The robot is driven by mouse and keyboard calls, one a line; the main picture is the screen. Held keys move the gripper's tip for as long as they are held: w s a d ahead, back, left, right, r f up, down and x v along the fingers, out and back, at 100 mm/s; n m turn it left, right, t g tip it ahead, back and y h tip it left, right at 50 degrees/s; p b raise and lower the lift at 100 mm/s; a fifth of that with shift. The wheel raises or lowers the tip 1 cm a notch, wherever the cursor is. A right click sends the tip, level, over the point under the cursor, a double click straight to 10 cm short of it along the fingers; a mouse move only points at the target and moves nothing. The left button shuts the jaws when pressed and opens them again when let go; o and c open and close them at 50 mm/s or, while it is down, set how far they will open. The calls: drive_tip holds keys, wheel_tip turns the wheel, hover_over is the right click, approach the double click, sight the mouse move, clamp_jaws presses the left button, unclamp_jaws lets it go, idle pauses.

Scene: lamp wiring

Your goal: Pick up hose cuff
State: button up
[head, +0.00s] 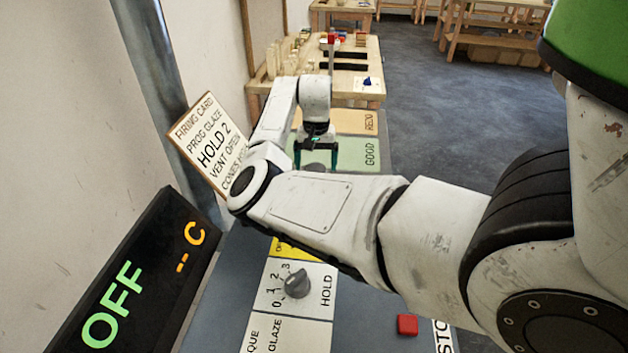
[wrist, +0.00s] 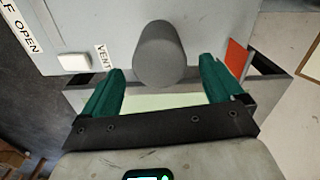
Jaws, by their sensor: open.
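The hose cuff appears to be the grey rounded cylinder (wrist: 158,50) in the wrist view. It shows at the top middle, lined up with the gap between my gripper's fingers. In the head view a grey rounded shape (head: 314,167) shows low between the fingers, partly hidden. My gripper (head: 316,162) is open, with its teal fingers pointing down over the panel. In the wrist view my gripper (wrist: 163,76) has a finger on each side of the cuff's near end, with visible gaps. I cannot tell how deep the cuff sits between them.
A grey panel has a dial (head: 297,283) and a red button (head: 407,324). The firing card (head: 210,143) leans at the left, above the OFF display (head: 120,290). A green GOOD area (head: 358,158) and an orange REDO area (head: 357,121) lie near my gripper. A wooden bench (head: 372,88) stands beyond.

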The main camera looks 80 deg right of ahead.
drive_tip(key=shift+a+f+p, duration=0.15)
drive_tip(key=shift+f+p, duration=0.05)
drive_tip(key=shift+f, duration=1.15)
drive_tip(key=shift+a+f+p, duration=0.15)
drive_tip(key=shift+f+p, duration=0.05)
drive_tip(key=shift+f, duration=1.15)
drive_tip(key=shift+c, duration=0.4)
drive_tip(key=c, duration=1.1)
drive_tip(key=shift+r, duration=0.1)
drive_tip(key=shift+c, duration=0.2)
